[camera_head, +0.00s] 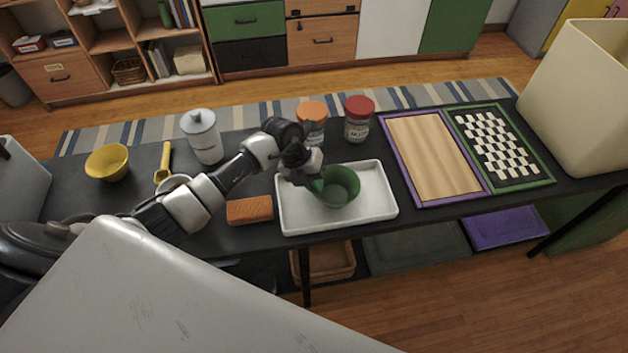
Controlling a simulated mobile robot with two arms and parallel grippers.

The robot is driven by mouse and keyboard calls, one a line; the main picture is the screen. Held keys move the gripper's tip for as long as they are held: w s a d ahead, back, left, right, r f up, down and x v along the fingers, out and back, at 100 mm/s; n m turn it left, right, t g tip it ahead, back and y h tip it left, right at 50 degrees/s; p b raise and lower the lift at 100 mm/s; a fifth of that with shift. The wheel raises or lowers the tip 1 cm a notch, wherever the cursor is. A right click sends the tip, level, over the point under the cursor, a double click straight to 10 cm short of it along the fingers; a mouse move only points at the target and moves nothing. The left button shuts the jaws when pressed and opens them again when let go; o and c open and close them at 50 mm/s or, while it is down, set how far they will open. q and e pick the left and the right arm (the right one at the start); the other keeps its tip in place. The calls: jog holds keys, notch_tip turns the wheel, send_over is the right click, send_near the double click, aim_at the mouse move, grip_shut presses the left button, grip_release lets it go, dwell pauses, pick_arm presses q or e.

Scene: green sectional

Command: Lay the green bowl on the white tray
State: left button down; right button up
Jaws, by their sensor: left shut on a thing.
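The green bowl (341,186) is upright over the white tray (295,221), inside its rim as seen from above. I cannot tell whether its base touches the tray. My left gripper (316,183) reaches in from the left and is shut on the bowl's left rim. The gripper hides part of that rim and the tray's upper left corner. My right gripper is not in view.
A brown block (250,210) lies left of the tray. Jars with orange (312,112) and red (359,106) lids stand behind it. A purple-framed board (432,158) and a checkered board (495,146) lie right. A yellow bowl (108,163) and white canister (203,137) stand left.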

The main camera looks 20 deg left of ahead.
pick_arm(q)
jog(key=shift+f, duration=0.1)
jog(key=c, duration=0.9)
grip_release()
jog(key=shift+r+p, duration=3.05)
jog(key=shift+r, duration=0.45)
